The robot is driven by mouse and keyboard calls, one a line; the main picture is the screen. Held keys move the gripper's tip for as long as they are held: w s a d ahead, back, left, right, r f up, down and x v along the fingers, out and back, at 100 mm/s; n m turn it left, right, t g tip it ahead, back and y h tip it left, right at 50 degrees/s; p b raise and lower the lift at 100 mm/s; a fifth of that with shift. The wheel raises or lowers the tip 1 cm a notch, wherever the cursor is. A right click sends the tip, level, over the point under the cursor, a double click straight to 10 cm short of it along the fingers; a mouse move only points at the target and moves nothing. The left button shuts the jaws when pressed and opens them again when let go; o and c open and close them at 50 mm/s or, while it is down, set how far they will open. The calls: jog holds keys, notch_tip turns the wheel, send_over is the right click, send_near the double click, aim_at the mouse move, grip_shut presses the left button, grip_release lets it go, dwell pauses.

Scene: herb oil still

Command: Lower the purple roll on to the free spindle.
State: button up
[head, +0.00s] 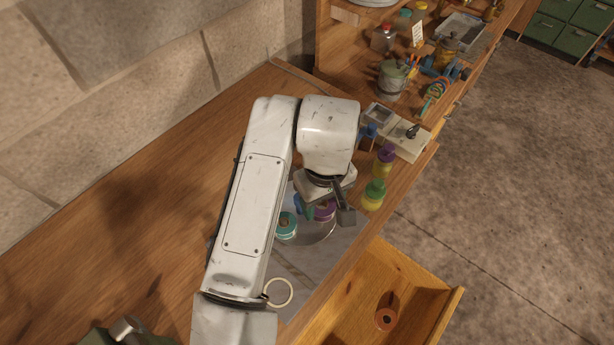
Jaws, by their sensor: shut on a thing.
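The purple roll (325,211) shows in part under the end of my arm, over a round grey plate (322,235). My gripper (326,206) is shut on the purple roll; one dark finger shows at its right side. Whether the roll hangs clear or touches something below cannot be told. A teal roll (286,226) with a pale, reddish-centred top sits on the left of the plate, beside my arm. I cannot make out a free spindle; my gripper and arm hide part of the plate.
Yellow jars with a green lid (374,190) and a purple lid (384,158) stand right of my gripper. A cream ring (279,292) shows near my arm. An open drawer (425,300) at the front holds a brown roll (386,318). The bench (110,225) at left is clear.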

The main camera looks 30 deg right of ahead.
aim_at(321, 213)
jog(key=shift+w+f, duration=0.1)
jog(key=shift+w, duration=0.05)
jog(key=shift+f+b, duration=1.55)
jog(key=shift+b, duration=0.05)
jog(key=shift+p, duration=0.35)
jog(key=shift+f, duration=0.2)
jog(key=shift+f+b, duration=0.65)
jog(key=shift+f, duration=0.1)
jog(key=shift+f, duration=0.15)
jog(key=shift+f+b, duration=0.55)
jog(key=shift+f, duration=0.15)
jog(key=shift+f, duration=0.4)
dwell(0.4)
